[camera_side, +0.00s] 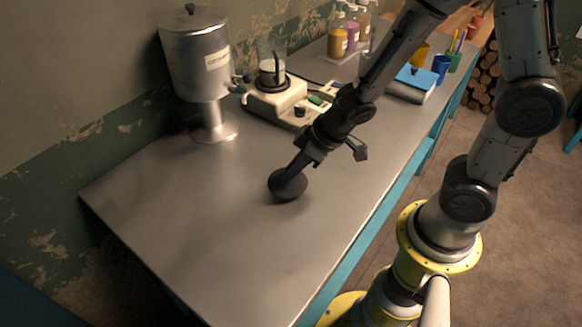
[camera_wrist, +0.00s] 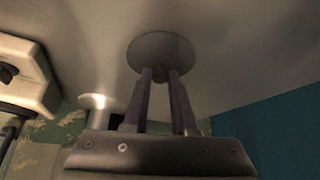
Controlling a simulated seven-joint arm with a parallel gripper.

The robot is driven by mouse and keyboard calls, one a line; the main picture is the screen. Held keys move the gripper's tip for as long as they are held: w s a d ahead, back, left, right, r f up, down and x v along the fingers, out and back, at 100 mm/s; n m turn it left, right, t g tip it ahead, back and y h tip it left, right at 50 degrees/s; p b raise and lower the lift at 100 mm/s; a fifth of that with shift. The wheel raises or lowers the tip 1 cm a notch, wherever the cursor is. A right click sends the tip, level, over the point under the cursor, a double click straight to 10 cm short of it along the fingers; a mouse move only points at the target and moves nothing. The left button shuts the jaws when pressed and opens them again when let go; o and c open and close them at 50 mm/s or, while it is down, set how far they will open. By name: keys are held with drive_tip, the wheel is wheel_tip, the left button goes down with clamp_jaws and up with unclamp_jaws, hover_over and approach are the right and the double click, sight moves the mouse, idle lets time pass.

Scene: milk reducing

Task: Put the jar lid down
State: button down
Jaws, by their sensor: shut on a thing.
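The jar lid is a dark round disc (camera_side: 289,186) in the side view, at or just above the metal table top. In the wrist view the lid (camera_wrist: 163,52) is a pale disc with a small knob. My gripper (camera_side: 291,177) is shut on the lid's knob, and its two fingers (camera_wrist: 162,80) close on it in the wrist view. I cannot tell for sure whether the lid touches the table. A metal canister (camera_side: 197,60) with its own knobbed top stands on a stem at the back left.
A hot plate device (camera_side: 283,100) with a glass vessel (camera_side: 271,72) stands behind my gripper. Bottles (camera_side: 338,35), a blue box (camera_side: 413,82) and a blue cup (camera_side: 440,66) are farther back. The table's front left (camera_side: 215,245) is clear.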

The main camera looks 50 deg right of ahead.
drive_tip(key=shift+f, duration=0.65)
drive_tip(key=shift+f, duration=0.2)
drive_tip(key=c, duration=0.7)
unclamp_jaws()
drive_tip(key=shift+r, duration=0.1)
